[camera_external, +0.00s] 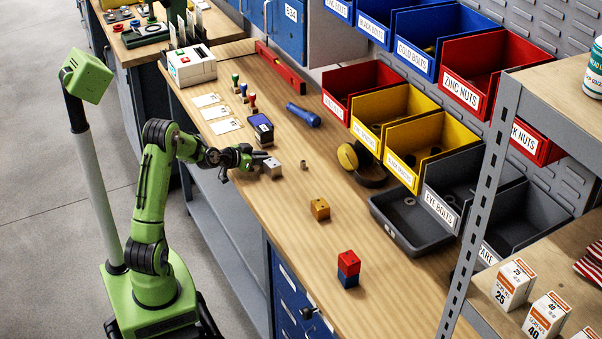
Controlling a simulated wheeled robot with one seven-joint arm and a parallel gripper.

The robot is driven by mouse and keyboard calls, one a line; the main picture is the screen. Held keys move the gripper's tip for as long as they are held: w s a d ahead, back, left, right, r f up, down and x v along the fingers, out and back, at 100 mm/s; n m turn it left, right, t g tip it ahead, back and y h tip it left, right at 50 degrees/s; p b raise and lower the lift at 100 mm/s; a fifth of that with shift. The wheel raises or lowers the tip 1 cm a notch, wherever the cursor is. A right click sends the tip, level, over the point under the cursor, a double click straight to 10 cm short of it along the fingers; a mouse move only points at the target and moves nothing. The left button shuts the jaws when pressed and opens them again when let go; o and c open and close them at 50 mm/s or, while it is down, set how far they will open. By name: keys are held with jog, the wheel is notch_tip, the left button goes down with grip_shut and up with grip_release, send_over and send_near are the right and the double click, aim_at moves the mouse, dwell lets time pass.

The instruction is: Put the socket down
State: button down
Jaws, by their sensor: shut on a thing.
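My gripper (264,164) reaches over the bench from the left, its fingers pointing right.
An orange block (320,209) and a red block (348,262) on a blue one stand nearer the front. A dark device (262,128) is close behind the gripper. Black headband gear with a yellow cup (348,156) and a grey tray (408,222) lie right. The wood around the orange block is clear.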

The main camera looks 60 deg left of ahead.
jog(key=c, duration=1.3)
grip_release()
jog(key=shift+r, duration=0.1)
jog(key=v, duration=1.2)
